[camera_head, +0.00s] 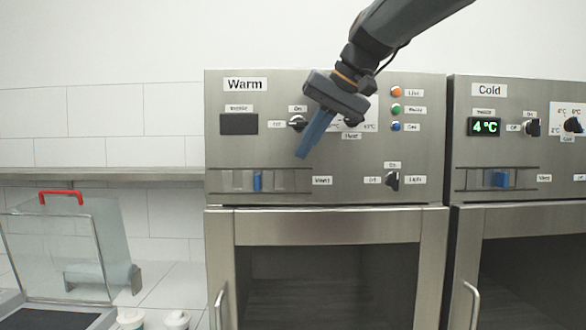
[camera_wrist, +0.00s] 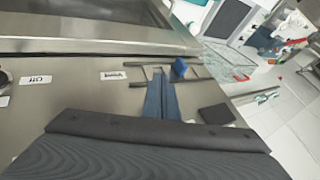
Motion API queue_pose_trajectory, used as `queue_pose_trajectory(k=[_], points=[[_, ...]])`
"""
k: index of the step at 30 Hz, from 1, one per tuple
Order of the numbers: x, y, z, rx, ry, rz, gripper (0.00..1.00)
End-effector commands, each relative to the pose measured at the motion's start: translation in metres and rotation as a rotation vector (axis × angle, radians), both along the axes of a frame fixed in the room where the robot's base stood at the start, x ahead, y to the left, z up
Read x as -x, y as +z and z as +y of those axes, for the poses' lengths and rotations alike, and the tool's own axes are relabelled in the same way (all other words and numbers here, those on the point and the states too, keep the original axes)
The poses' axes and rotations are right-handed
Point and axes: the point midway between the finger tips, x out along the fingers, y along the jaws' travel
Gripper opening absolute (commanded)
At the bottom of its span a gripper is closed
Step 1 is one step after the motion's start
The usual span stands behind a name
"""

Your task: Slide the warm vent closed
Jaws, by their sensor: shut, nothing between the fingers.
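The warm vent (camera_head: 221,181) is a slotted metal strip low on the left of the Warm panel, between two dark rails. Its blue slider tab (camera_head: 257,181) stands near the middle of the strip, with grey slots on both sides. In the wrist view the blue tab (camera_wrist: 180,67) shows just beyond and right of my fingertips. My gripper (camera_head: 302,154) is above and right of the tab in the head view, pointing down and left. Its blue fingers (camera_wrist: 158,82) are shut and empty. I cannot tell whether they touch the panel; they look apart from the tab.
The Warm panel also has a dark display (camera_head: 239,124), knobs, one partly behind my gripper, a Light knob (camera_head: 392,181) and coloured buttons (camera_head: 396,109). The Cold unit (camera_head: 515,150) stands at right.

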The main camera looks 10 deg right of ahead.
Motion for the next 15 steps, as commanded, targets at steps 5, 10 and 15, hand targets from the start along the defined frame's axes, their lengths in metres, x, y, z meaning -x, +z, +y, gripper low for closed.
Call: queue_pose_trajectory(k=[5,10,15], points=[[0.007,0.012,-0.007,0.000,0.000,0.000,0.00],[0.008,0.015,-0.008,0.000,0.000,0.000,0.00],[0.008,0.015,-0.008,0.000,0.000,0.000,0.00]])
